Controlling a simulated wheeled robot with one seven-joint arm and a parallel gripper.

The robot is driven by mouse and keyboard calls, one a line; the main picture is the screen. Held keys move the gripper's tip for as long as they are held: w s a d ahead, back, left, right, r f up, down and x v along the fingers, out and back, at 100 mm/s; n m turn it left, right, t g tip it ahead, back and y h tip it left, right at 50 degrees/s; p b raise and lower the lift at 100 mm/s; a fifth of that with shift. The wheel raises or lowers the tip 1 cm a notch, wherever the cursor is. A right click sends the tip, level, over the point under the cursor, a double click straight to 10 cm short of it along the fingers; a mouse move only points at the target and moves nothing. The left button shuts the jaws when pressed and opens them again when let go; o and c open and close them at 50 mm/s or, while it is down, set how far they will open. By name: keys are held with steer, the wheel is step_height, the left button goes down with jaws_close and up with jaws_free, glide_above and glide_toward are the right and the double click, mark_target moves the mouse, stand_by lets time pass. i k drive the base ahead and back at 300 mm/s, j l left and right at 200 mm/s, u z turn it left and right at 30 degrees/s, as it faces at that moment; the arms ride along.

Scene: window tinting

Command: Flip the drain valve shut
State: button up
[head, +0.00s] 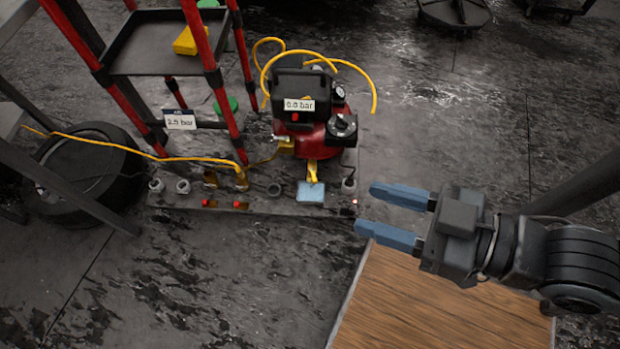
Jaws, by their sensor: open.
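The red compressor (310,142) stands on the dark base board, with a label reading 0.0 bar (299,105) on its black upper part. A small yellow lever (312,171) shows under its front, seemingly the drain valve. It points down toward a light blue pad (311,192); whether it touches the pad I cannot tell. My gripper (369,210) is to the right of the lever and a little nearer, with its two blue fingers apart and pointing left. Nothing is between the fingers, and they do not touch the valve.
The base board (260,207) carries red buttons and small fittings along its front edge. A red-legged rack (209,60) with a yellow block stands at the left, near a tyre (85,180). Yellow hoses loop over the compressor. A wooden top (430,310) lies below my gripper.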

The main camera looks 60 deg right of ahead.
mark_target(311, 169)
steer(key=k+j, duration=0.55)
steer(key=k, duration=0.2)
